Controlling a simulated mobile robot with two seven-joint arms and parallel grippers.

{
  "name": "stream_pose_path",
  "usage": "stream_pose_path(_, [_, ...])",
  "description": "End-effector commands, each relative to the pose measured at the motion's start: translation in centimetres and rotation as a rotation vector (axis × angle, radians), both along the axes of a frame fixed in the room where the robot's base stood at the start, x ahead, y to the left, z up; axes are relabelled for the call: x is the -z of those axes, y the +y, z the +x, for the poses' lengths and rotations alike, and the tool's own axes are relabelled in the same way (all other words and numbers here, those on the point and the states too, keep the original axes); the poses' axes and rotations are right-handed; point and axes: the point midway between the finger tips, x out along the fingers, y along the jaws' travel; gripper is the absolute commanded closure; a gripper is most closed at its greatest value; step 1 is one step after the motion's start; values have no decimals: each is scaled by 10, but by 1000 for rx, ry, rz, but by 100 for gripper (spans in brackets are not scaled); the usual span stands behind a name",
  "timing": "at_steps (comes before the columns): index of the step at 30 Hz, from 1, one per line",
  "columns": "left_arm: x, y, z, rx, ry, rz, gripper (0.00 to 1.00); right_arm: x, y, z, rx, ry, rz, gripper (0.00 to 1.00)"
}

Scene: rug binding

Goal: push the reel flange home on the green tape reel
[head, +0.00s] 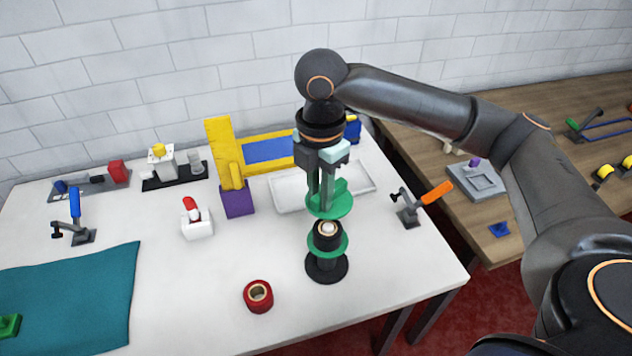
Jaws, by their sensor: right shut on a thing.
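The green reel flange (330,205) is a flat green disc held in my right gripper (322,190), whose fingers point down and are shut on it. The green tape reel (328,244) stands upright on a round black base (327,268) directly below. Its lower green disc and the pale top of its core show. In this view the flange hangs just above the reel top, apart from it. My left gripper is not in view.
A red tape roll (258,296) lies on the white table (200,310), front left of the reel. A white tray (290,195) is behind the gripper. An orange-handled clamp (408,208) stands to the right. A teal cloth (75,295) covers the front left.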

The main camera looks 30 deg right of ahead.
Motion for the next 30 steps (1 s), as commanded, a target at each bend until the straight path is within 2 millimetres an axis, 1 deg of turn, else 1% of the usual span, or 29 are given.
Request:
stream_pose_path(9, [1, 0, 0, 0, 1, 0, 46, 0, 0, 0, 1, 1, 0, 100])
stream_pose_path(11, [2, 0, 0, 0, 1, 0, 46, 3, -1, 0, 1, 1, -1, 100])
stream_pose_path(24, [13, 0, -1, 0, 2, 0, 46, 43, 0, 0, 1, 1, -1, 100])
stream_pose_path(30, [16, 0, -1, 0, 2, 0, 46, 55, 0, 0, 1, 0, -1, 100])
